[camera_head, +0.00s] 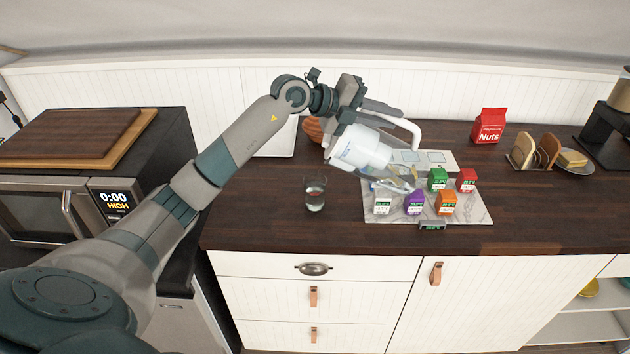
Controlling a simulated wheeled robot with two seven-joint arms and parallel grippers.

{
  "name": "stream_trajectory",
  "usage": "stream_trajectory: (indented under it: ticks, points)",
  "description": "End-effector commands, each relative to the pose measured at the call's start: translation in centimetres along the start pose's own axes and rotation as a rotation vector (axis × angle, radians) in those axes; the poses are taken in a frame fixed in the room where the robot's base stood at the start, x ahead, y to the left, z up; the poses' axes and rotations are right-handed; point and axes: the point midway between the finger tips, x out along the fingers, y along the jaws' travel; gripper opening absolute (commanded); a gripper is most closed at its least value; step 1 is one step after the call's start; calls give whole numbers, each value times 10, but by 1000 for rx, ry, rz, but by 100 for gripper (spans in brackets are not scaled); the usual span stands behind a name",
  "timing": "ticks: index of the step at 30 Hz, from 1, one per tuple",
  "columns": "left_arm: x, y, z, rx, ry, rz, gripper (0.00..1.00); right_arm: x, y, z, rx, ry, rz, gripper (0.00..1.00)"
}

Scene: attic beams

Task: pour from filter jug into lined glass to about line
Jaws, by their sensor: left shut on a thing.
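The filter jug (362,150), white with a clear body, is held above the counter and tilted well over. Its white handle (413,130) is at the upper right. My left gripper (384,110) is shut on the jug at its handle; the exact contact is partly hidden. The lined glass (315,195) stands upright on the counter, to the left of and below the jug, apart from it. It holds some clear liquid. Its line and any stream are too small to make out. My right gripper is not in view.
Several small coloured cartons (414,203) stand on a marble board (470,213) below and right of the jug. A red Nuts bag (488,127), a toast rack (535,152) and a plate stand farther right. A microwave (40,212) is at left. Counter left of the glass is clear.

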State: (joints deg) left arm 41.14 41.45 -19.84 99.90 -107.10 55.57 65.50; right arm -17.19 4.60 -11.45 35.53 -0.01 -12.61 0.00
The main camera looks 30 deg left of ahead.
Motion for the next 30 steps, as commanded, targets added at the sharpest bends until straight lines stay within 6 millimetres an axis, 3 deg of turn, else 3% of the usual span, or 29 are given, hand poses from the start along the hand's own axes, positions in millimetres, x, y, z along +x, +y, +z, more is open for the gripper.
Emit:
stream_trajectory:
  ticks: [11, 30]
  points:
    - [-2, -3, 1, 0, -3, -11, 0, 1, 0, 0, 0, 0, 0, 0]
    - [15, -25, -6, 64, -4, 141, 0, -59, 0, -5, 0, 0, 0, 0]
